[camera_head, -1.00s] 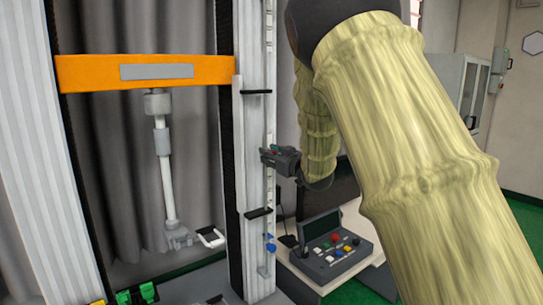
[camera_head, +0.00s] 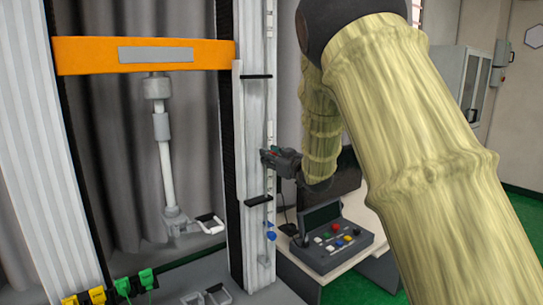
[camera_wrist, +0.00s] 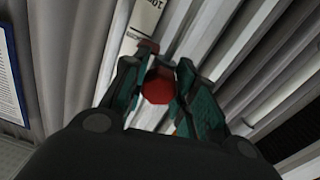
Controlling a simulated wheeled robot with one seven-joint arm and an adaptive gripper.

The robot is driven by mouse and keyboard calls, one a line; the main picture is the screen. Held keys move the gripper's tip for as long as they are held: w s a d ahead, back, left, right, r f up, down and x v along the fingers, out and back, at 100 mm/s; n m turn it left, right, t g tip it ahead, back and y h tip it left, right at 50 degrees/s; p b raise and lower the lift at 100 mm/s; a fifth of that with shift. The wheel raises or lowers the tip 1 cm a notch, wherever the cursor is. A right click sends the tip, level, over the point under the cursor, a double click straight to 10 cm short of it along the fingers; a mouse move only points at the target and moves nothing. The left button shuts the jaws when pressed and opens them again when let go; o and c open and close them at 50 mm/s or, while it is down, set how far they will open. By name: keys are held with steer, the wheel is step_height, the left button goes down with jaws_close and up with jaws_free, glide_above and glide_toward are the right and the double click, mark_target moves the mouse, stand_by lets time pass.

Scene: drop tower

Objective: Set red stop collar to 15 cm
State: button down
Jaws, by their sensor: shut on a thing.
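The red stop collar (camera_wrist: 158,86) shows in the wrist view between the teal finger pads of my gripper (camera_wrist: 160,92), which is shut on it. In the head view my gripper (camera_head: 268,157) reaches in from the right to the rod on the right column (camera_head: 257,130); the red collar is mostly hidden there by the fingers. The collar's exact reading cannot be told. A blue collar (camera_head: 270,236) sits lower on the same rod.
An orange crosshead (camera_head: 88,55) spans the columns, with a specimen rod (camera_head: 165,160) hanging below. Black brackets (camera_head: 257,201) jut from the right column. A control box (camera_head: 335,245) with coloured buttons stands on a table at right. Green and yellow clamps (camera_head: 133,282) lie at lower left.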

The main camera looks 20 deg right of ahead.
steer(key=c, duration=1.1)
jaws_free()
steer(key=shift+d+r, duration=0.1)
steer(key=v, duration=1.2)
